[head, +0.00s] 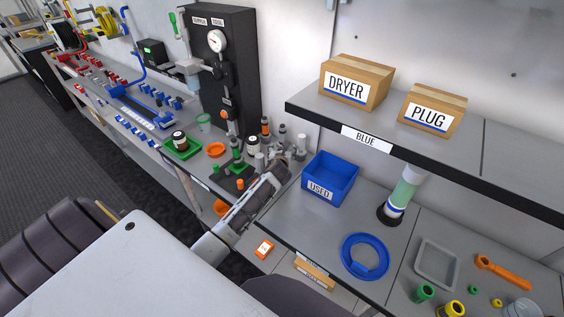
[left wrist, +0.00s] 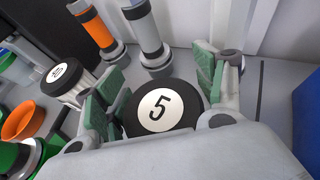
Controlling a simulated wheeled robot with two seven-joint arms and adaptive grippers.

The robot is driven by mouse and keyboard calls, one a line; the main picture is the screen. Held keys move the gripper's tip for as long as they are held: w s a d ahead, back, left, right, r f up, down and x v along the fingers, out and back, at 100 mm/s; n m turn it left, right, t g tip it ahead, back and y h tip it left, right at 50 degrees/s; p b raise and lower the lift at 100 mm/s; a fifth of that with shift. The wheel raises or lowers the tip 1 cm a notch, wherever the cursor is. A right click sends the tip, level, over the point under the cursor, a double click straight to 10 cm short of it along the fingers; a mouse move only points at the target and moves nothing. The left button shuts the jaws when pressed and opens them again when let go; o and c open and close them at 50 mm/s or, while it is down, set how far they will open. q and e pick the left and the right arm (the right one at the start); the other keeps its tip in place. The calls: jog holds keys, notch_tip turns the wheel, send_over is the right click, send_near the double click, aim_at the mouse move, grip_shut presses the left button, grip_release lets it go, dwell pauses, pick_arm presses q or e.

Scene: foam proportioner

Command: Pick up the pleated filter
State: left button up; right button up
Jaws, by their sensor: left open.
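In the left wrist view, a round black cap marked 5 (left wrist: 160,112) lies between the fingers of my left gripper (left wrist: 155,88). The body below this cap is hidden, so I cannot tell if it is pleated. My left gripper is open, with one green-padded finger on each side of the cap. A second black-capped cylinder (left wrist: 68,84), with white pleated sides, stands left of the fingers. In the head view, my left gripper (head: 276,164) is low over the bench among the upright parts, and the cap between its fingers is hard to make out. My right gripper is not seen.
Orange and grey cylinders (left wrist: 94,28) stand close behind the fingers. A blue USED bin (head: 330,178) is just right of the gripper. A black stand with a gauge (head: 222,75) rises behind left. The shelf (head: 400,135) holding DRYER and PLUG boxes overhangs at right.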

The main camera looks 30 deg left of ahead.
pick_arm(q)
jog(key=c, duration=1.1)
jog(key=shift+r, duration=0.1)
jog(key=shift+r, duration=4.9)
